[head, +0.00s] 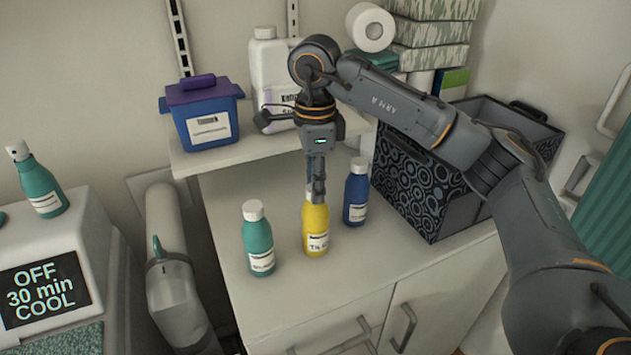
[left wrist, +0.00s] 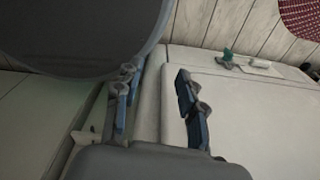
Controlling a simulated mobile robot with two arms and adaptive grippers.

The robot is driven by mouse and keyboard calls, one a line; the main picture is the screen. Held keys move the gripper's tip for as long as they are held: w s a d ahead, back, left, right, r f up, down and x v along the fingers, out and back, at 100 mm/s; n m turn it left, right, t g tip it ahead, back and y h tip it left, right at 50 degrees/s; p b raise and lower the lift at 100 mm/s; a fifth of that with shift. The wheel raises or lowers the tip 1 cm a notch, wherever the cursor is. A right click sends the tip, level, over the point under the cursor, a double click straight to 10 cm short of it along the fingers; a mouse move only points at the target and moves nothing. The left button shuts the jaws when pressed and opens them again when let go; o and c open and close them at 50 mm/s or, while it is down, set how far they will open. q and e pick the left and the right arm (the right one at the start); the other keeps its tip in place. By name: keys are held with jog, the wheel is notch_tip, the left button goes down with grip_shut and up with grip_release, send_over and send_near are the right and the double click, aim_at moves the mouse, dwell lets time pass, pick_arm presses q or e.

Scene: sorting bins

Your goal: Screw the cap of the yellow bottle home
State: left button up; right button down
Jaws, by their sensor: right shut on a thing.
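The yellow bottle (head: 316,236) stands upright on the white cabinet top between a teal bottle and a blue bottle. My right gripper (head: 317,192) comes down from above onto the top of the yellow bottle and is shut there. The cap of the yellow bottle is hidden between the fingers, so how far it is screwed on cannot be seen. My left gripper (left wrist: 160,108) shows in the left wrist view with its two fingers apart and nothing between them.
The teal bottle (head: 258,240) and blue bottle (head: 356,192) stand close on either side, both with white caps. A patterned black box (head: 411,188) is at the right. A blue bin (head: 206,124) and white jug (head: 271,69) stand on the shelf behind. The cabinet's front area is clear.

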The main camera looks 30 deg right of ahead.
jog(key=shift+s+f+m, duration=0.1)
jog(key=shift+f+m, duration=0.15)
jog(key=shift+m, duration=0.35)
jog(key=m, duration=0.3)
jog(key=shift+m, duration=0.8)
jog(key=shift+m, duration=2.2)
